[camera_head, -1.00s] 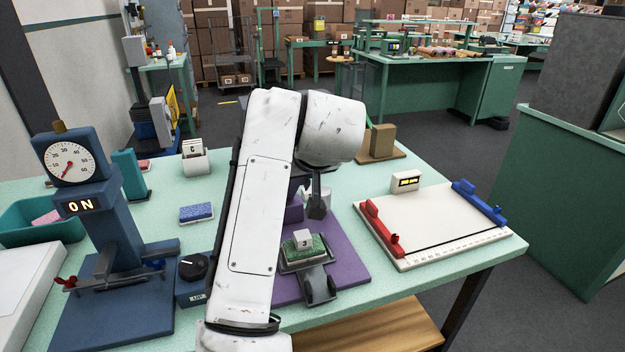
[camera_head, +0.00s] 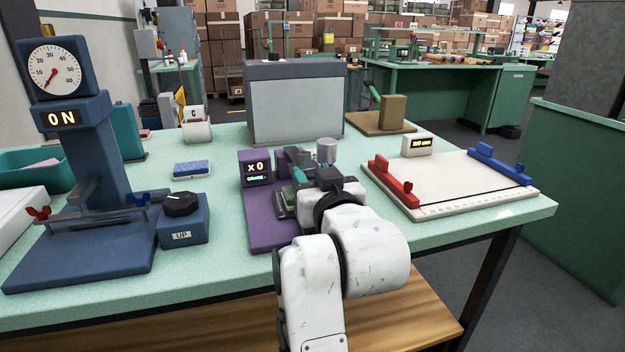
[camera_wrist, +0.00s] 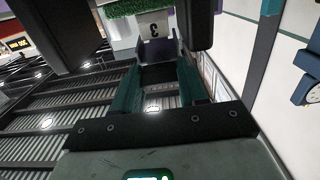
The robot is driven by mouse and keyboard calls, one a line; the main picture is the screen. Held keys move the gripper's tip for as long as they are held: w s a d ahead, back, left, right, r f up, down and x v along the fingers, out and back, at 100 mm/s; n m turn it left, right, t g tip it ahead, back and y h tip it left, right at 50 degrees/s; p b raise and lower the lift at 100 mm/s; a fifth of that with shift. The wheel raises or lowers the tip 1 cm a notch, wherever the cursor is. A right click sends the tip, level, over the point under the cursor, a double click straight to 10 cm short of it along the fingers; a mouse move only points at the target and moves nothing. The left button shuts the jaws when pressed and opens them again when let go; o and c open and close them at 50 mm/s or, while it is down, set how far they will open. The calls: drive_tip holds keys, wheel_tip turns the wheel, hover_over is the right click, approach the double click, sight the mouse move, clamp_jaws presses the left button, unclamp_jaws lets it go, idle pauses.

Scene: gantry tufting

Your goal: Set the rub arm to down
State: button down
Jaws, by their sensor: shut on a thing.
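The rub tester is a purple machine (camera_head: 256,205) in the middle of the table, with an "X0" display (camera_head: 256,168). Its rub arm (camera_head: 290,157) shows as a dark part beside the display, with a grey cylinder (camera_head: 326,150) near its end; my wrist hides much of it. My gripper (camera_head: 300,178) is at the tester, above its base. In the wrist view its teal fingers (camera_wrist: 158,72) are shut on a dark part, which looks like the rub arm. A tag marked "3" (camera_wrist: 153,28) and green tufted sample (camera_wrist: 140,6) lie just beyond the fingertips. The arm's exact tilt is unclear.
A blue gauge stand (camera_head: 90,150) showing "ON" and a knob box (camera_head: 183,220) marked "UP" stand left. A white board (camera_head: 455,185) with red and blue clamps lies right. A grey panel box (camera_head: 295,105) stands behind. A blue-and-white block (camera_head: 191,169) lies left of the tester.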

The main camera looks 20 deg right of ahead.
drive_tip(key=shift+a+f+b, duration=0.1)
drive_tip(key=shift+f+b, duration=0.8)
drive_tip(key=shift+f, duration=0.55)
drive_tip(key=c, duration=0.6)
unclamp_jaws()
drive_tip(key=shift+s+r, duration=0.1)
drive_tip(key=shift+s, duration=0.05)
drive_tip(key=s, duration=1)
drive_tip(key=shift+s+r+p, duration=0.15)
drive_tip(key=shift+s+p, duration=0.15)
drive_tip(key=shift+p, duration=0.15)
